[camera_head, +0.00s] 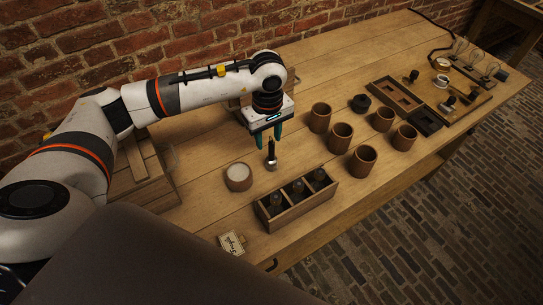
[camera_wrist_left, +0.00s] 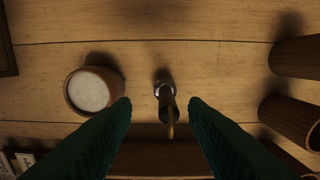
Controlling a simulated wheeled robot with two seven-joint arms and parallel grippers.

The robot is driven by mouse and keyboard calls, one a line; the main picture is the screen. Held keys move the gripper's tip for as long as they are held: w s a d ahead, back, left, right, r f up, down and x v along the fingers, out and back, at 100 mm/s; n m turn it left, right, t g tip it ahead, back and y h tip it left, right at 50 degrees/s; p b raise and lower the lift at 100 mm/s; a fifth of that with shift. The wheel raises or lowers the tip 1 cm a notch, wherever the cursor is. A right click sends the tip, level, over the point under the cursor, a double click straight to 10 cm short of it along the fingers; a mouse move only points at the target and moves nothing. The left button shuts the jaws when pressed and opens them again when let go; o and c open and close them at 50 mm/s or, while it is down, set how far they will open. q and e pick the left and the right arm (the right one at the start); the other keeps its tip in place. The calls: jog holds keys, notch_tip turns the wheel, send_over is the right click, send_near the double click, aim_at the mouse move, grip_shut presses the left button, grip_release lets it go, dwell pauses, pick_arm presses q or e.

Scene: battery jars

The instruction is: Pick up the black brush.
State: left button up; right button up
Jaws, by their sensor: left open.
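The black brush (camera_head: 271,156) looks like a slim dark piece standing upright on the wooden table, with a pale metal part low down and a thin brownish tip on top. In the left wrist view the brush (camera_wrist_left: 167,105) shows between the fingers, from above. My left gripper (camera_head: 269,138) points down over the brush, its green fingers spread apart. In the wrist view the open fingers (camera_wrist_left: 159,103) lie either side of it, with gaps on both sides. I cannot tell whether the fingertips are level with its top. My right gripper is not in view.
A cup with white contents (camera_head: 239,177) stands left of the brush. A wooden box with dark bottles (camera_head: 293,215) is in front. Several brown cups (camera_head: 340,137) stand to the right. A crate (camera_head: 147,190) is at left; a small card (camera_head: 232,243) lies near the front edge.

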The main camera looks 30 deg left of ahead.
aim_at(271, 149)
pick_arm(q)
jog(key=shift+f, duration=0.25)
jog(key=f, duration=0.1)
jog(key=f+p, duration=0.1)
jog(key=f, duration=0.1)
jog(key=f+p, duration=0.1)
jog(key=shift+w+d+f, duration=0.15)
jog(key=shift+w+d, duration=0.05)
jog(key=shift+d, duration=0.15)
jog(key=shift+f, duration=0.3)
jog(key=shift+c, duration=0.7)
grip_shut()
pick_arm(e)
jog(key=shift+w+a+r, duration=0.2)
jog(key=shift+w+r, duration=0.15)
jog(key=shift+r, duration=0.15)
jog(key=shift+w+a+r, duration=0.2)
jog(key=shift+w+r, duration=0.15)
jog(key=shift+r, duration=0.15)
